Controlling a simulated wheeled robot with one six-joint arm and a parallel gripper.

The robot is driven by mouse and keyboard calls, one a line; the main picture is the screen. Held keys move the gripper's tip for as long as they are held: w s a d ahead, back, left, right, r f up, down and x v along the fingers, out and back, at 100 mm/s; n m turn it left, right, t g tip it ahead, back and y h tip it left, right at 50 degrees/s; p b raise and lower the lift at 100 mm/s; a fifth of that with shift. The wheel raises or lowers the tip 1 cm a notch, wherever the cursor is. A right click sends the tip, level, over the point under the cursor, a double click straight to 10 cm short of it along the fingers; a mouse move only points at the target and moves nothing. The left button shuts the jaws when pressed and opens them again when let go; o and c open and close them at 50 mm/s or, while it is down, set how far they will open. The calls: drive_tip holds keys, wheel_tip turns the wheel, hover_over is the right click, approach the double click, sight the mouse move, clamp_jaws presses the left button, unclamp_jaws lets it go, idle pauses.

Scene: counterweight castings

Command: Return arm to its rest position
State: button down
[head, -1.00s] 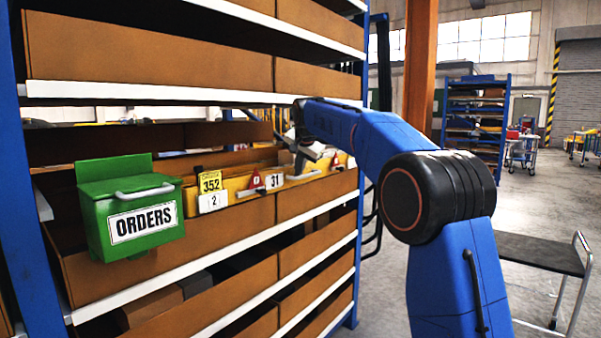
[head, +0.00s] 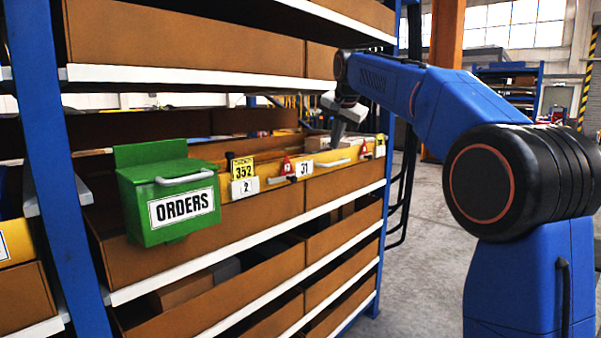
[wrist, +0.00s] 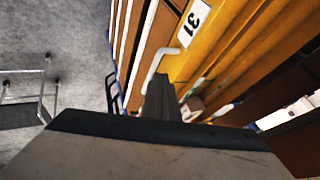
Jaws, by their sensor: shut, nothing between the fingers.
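My gripper (head: 338,132) hangs from my blue arm just in front of the yellow drawer fronts, near the right end of the shelf row. Its fingers are shut with nothing between them. In the wrist view the shut fingers (wrist: 163,98) point toward a yellow drawer front with a white handle (wrist: 155,62) and a "31" label (wrist: 194,22). The same "31" label (head: 305,169) shows in the head view, left of the gripper. I cannot tell whether the fingertips touch the drawer.
A green ORDERS box (head: 168,198) hangs on the shelf front at left. Brown bins (head: 200,50) fill the rack above and below, with a blue upright (head: 50,150) at left. Open grey floor (head: 425,215) lies right of the rack. A dark-topped stand (wrist: 22,113) is on the floor.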

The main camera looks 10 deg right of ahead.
drive_tip(key=s+d+f+n, duration=0.1)
drive_tip(key=s+f, duration=0.1)
drive_tip(key=s, duration=0.5)
drive_tip(key=s+d+f+n, duration=0.1)
drive_tip(key=s+d+f, duration=0.15)
drive_tip(key=s, duration=0.45)
drive_tip(key=s+d+f+n+g, duration=0.1)
drive_tip(key=s+f+n, duration=0.2)
drive_tip(key=s+f, duration=1.2)
drive_tip(key=s+d+f+n+g, duration=0.1)
drive_tip(key=s+d+f+n, duration=0.1)
drive_tip(key=s+f, duration=1.4)
drive_tip(key=s+n, duration=0.1)
drive_tip(key=s, duration=0.7)
drive_tip(key=shift+d+f, duration=0.15)
drive_tip(key=shift+d, duration=0.05)
